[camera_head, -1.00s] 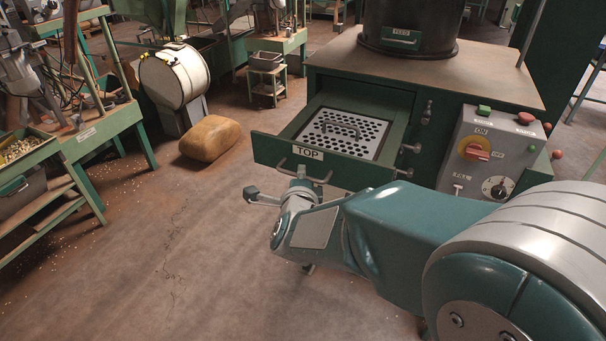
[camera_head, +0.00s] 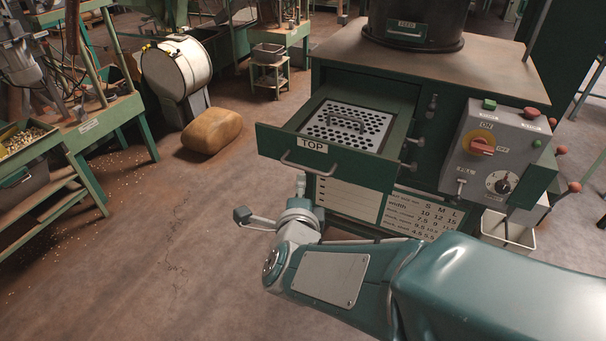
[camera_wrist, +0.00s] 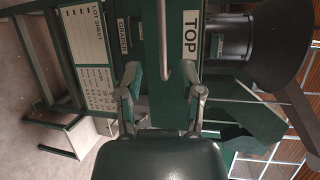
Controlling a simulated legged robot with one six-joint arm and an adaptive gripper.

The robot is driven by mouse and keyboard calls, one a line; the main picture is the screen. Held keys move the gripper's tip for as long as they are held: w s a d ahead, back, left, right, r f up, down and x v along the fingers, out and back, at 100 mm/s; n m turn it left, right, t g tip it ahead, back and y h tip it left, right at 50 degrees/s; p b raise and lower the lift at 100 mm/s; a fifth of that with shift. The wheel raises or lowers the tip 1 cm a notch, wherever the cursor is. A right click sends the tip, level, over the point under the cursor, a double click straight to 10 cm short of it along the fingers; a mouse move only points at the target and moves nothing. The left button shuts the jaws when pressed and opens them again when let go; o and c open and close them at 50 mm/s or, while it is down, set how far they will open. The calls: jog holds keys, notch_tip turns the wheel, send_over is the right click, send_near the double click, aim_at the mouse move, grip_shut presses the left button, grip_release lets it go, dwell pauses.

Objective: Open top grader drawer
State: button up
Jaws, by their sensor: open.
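The top grader drawer (camera_head: 283,152), a green front with a white TOP label, stands pulled out of the green grader cabinet (camera_head: 480,75). A perforated metal tray (camera_head: 347,128) with a small handle lies inside it. The drawer's bar handle (camera_head: 312,170) is on its front and also shows in the wrist view (camera_wrist: 163,45). My gripper (camera_head: 271,199) is open and empty, below and in front of the handle and apart from it. In the wrist view my fingertips (camera_wrist: 164,92) are spread either side of the handle's line, with the bar ahead of them.
A control box (camera_head: 495,150) with knobs is on the cabinet's right, and a white bin (camera_head: 508,230) stands below it. A tan sack (camera_head: 212,131) lies on the floor at left, near a white drum (camera_head: 176,68). The floor in front is clear.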

jog(key=shift+s+r, duration=0.15)
jog(key=shift+s, duration=0.75)
jog(key=shift+s+r, duration=0.15)
jog(key=shift+s, duration=0.7)
jog(key=s+d+n+g, duration=0.5)
jog(key=s+d+n, duration=0.1)
jog(key=d+n, duration=0.3)
jog(key=s+d+n+g, duration=0.5)
jog(key=s+d+n, duration=0.2)
jog(key=d+n, duration=0.2)
jog(key=shift+d+r+h, duration=0.2)
jog(key=shift+d+h, duration=0.2)
jog(key=shift+d, duration=0.75)
